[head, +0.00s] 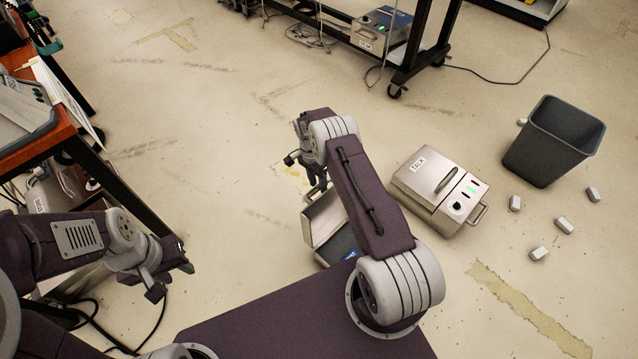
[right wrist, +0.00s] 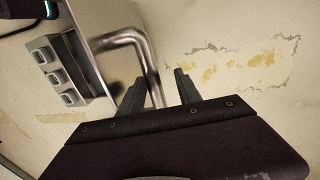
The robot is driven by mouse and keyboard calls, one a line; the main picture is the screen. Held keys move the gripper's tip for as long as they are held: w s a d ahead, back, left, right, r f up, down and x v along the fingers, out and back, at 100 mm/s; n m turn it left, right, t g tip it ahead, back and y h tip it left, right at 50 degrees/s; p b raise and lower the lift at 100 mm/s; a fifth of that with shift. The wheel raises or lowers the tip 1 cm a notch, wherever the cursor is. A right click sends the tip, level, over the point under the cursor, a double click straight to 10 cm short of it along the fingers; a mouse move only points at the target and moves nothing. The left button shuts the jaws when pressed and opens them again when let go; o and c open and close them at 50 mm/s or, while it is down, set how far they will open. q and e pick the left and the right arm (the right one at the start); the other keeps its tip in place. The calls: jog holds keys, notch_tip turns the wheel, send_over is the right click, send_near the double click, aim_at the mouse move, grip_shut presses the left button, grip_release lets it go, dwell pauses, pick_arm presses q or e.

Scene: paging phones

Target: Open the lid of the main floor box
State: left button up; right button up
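A metal box (head: 323,218) stands on the floor below my right forearm, which hides much of it. A pale metal panel on it looks tilted up, beside a dark grey-blue part with a blue label; its own label is not readable. My right gripper (head: 316,190) is over this box's far left edge. In the right wrist view its two fingers (right wrist: 158,80) are apart, with a bent metal handle bar (right wrist: 125,38) showing between them; contact cannot be told. My left gripper (head: 172,280) is open and empty, away from the boxes at the left.
A closed metal box labelled TALK (head: 428,178) stands right of my forearm. A dark bin (head: 545,150) and several small pale blocks (head: 564,226) are further right. A wheeled rack (head: 415,45) holds another box at the back. A table (head: 55,140) stands left. Floor between is open.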

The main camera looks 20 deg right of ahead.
notch_tip(320, 180, up, 9)
jog(key=w+p, duration=0.1)
jog(key=p, duration=0.3)
jog(key=shift+w+a, duration=0.25)
jog(key=shift+w, duration=0.05)
